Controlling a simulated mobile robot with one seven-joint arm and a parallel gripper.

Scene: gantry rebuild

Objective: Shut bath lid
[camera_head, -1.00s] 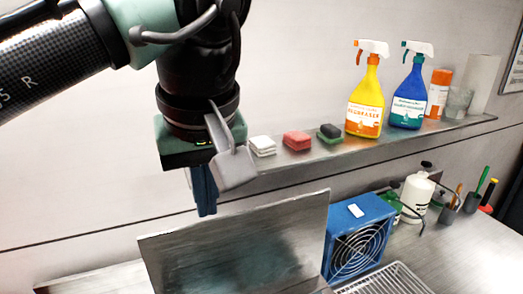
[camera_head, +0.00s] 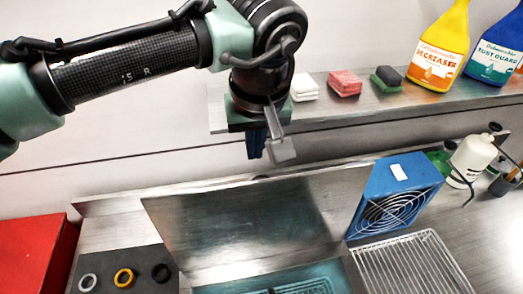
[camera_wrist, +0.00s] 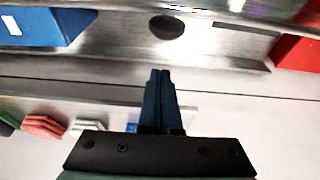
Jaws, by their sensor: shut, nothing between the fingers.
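The bath lid (camera_head: 250,222) is a flat metal panel standing open, tilted back, behind the bath. The bath (camera_head: 275,285) shows teal at the bottom edge of the head view, with a basket inside it. My gripper (camera_head: 256,148) points down above and behind the lid's top edge, apart from it. Its blue fingers (camera_wrist: 160,85) are closed together and empty in the wrist view. The lid's back is hidden in the head view.
A blue fan box (camera_head: 395,195) stands right of the lid, near a wire rack (camera_head: 412,265). A shelf (camera_head: 345,108) with sponges and spray bottles runs along the wall behind. A dark mat (camera_head: 105,268) with rings and a red box (camera_head: 30,255) lie at the left.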

